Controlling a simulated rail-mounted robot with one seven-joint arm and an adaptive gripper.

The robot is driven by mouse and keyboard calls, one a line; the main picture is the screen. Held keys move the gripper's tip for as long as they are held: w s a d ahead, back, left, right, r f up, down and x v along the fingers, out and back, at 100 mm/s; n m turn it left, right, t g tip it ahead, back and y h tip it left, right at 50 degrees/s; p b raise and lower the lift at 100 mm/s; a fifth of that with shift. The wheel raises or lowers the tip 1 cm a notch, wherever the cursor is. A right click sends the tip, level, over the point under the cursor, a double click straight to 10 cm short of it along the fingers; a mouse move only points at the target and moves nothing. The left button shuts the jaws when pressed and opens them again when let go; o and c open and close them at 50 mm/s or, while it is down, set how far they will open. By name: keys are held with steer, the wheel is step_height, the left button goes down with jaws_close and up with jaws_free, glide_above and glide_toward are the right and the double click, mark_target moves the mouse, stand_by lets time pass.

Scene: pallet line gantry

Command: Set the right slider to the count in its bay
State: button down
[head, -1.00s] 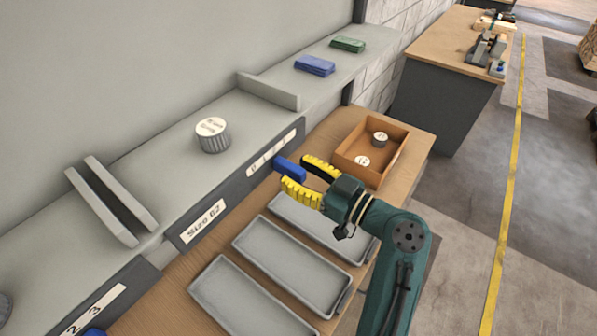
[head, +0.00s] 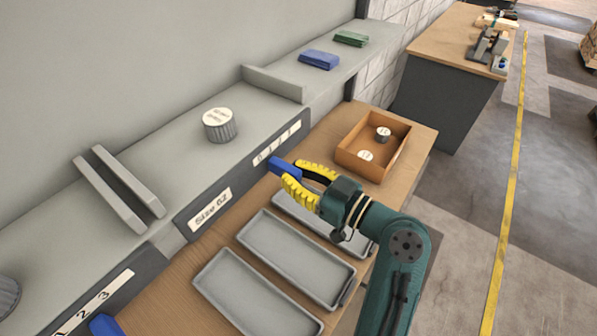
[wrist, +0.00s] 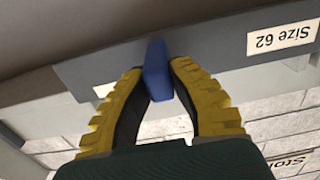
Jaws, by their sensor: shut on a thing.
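The right slider is a blue block (head: 283,166) on the dark front rail (head: 235,180) of the shelf. My gripper (head: 287,177) is shut on this blue slider, with a yellow-and-black finger on each side. The slider also shows between the fingers in the wrist view (wrist: 156,75). A white number strip (head: 276,143) lies just above the slider; its digits are too small to read surely, and I cannot tell which one the slider is at. The bay above holds one grey ribbed tub (head: 220,127) with a white lid.
Grey dividers (head: 275,84) bound the bay. A second blue slider (head: 104,325) shows at the lower left. Grey trays (head: 296,258) and a wooden box (head: 402,157) with two small tubs stand on the bench below. Blue (head: 319,59) and green packs lie farther along the shelf.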

steer(key=shift+w+d, duration=0.1)
steer(key=shift+w, duration=0.1)
steer(key=c, duration=0.9)
jaws_free()
steer(key=v, duration=1.2)
